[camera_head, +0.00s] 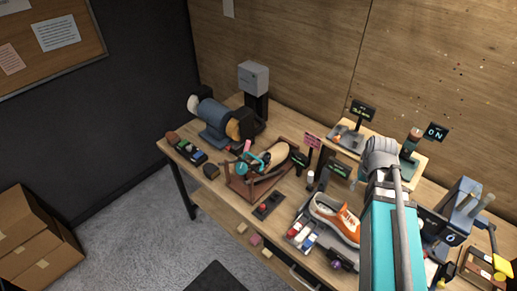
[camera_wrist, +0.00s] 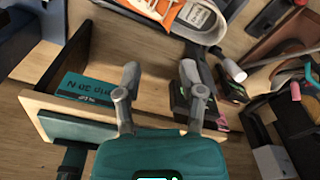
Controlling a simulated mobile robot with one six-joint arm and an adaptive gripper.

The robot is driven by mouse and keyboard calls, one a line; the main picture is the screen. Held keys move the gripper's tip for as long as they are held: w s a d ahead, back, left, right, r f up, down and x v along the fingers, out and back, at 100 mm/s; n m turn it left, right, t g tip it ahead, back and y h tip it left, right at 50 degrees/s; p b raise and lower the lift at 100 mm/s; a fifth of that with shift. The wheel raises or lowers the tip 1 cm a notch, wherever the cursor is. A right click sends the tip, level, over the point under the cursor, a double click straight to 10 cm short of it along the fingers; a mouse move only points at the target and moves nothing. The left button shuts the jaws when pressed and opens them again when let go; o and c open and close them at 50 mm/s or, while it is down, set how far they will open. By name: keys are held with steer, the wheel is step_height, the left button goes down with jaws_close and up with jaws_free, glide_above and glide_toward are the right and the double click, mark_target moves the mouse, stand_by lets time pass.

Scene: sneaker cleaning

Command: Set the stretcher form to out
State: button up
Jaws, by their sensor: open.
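A beige foot-shaped form (camera_head: 274,157), which looks like the stretcher form, lies in a reddish-brown wooden stand (camera_head: 236,184) on the workbench. A teal part (camera_head: 246,166) sits at its left end. I cannot tell its setting from here. Part of a brown wooden stand (camera_wrist: 272,52) with dark and grey parts shows at the right of the wrist view. My gripper (camera_wrist: 159,70) is open and empty, its two grey fingers apart over the bench. It lies left of that stand in the wrist view. In the head view my own arm hides the gripper.
An orange-and-white sneaker (camera_head: 338,218) lies right of the stand, also at the top of the wrist view (camera_wrist: 190,12). A bench grinder (camera_head: 213,118) stands at the back left. Small tools crowd the bench.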

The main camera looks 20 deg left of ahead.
steer(key=w+a+r+n+p, duration=0.1)
steer(key=w+a+r+n, duration=0.15)
steer(key=w+a, duration=0.45)
steer(key=n+g, duration=0.3)
steer(key=n, duration=0.7)
glide_above(256, 158)
steer(key=w+d, duration=0.1)
steer(key=w, duration=0.2)
steer(key=shift+s+y, duration=0.15)
steer(key=shift+y, duration=0.15)
steer(key=b+x, duration=1.3)
steer(key=shift+f, duration=0.35)
jaws_close()
